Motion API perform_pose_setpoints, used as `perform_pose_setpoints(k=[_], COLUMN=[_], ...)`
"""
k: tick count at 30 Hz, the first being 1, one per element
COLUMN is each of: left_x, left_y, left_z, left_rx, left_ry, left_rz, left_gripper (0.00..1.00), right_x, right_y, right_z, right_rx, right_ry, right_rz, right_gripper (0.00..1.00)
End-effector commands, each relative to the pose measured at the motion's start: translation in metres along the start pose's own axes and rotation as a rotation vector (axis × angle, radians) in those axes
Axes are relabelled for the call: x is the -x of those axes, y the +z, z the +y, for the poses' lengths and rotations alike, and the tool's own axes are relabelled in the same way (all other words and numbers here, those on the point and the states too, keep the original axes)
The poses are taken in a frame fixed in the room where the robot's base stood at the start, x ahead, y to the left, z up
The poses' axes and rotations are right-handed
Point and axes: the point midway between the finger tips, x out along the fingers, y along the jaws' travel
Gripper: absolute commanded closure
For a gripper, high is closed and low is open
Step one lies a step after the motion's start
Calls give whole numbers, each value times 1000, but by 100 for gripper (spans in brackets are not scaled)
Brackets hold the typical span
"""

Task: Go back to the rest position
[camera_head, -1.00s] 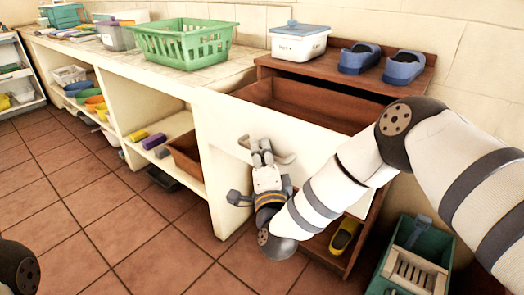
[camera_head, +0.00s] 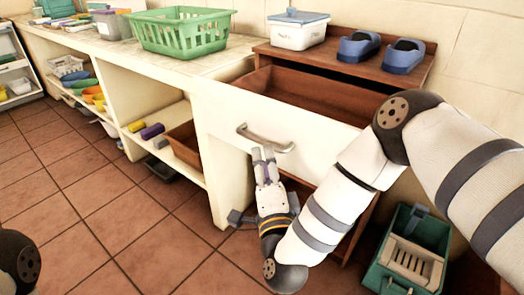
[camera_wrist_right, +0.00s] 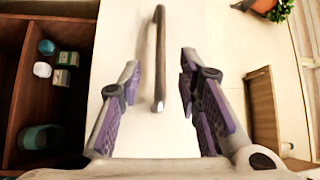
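My right gripper (camera_head: 263,155) is in front of a white drawer front (camera_head: 310,135), just below its grey metal bar handle (camera_head: 266,143). The drawer is pulled out, and its brown wooden inside shows in the head view. In the right wrist view the two purple-padded fingers of the gripper (camera_wrist_right: 158,82) stand wide apart. The handle (camera_wrist_right: 158,55) shows between and ahead of them, and nothing is held. My left gripper is not in view; only a dark joint of my left arm shows at the lower left.
A green basket (camera_head: 182,32), a lidded white box (camera_head: 298,30) and blue clogs (camera_head: 403,56) stand on top. A green crate (camera_head: 405,250) sits on the floor at right. Open shelves (camera_head: 165,125) lie left of the drawer. The tiled floor (camera_head: 120,220) in front is clear.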

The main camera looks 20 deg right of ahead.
Motion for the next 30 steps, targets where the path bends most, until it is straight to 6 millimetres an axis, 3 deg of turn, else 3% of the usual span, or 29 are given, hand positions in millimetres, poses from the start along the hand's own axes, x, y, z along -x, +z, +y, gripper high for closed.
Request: perform_pose_setpoints(k=[12, 14, 16, 17, 20, 21, 23, 24, 27, 30], left_x=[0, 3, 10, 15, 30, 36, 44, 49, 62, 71], left_y=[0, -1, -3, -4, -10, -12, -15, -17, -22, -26], left_z=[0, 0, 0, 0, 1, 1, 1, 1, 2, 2], left_rx=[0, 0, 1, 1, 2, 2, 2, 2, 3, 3], left_ry=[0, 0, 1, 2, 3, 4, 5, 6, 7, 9], left_rz=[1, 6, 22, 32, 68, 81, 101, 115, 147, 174], left_gripper=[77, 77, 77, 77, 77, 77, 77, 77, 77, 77], right_x=[2, 9, 30, 46, 120, 155, 209, 245, 334, 405], right_y=[1, 4, 14, 18, 20, 15, 2, -11, -49, -87], right_z=[1, 10, 35, 52, 110, 129, 152, 162, 171, 163], right_rx=[4, 40, 145, 208, 454, 545, 666, 738, 883, 965], right_ry=[5, 43, 153, 221, 473, 569, 703, 789, 984, 1137], right_rz=[-5, -38, -139, -203, -462, -570, -731, -839, -1103, -1328], right_gripper=[69, 69, 69, 69, 69, 69, 69, 69, 69, 69])
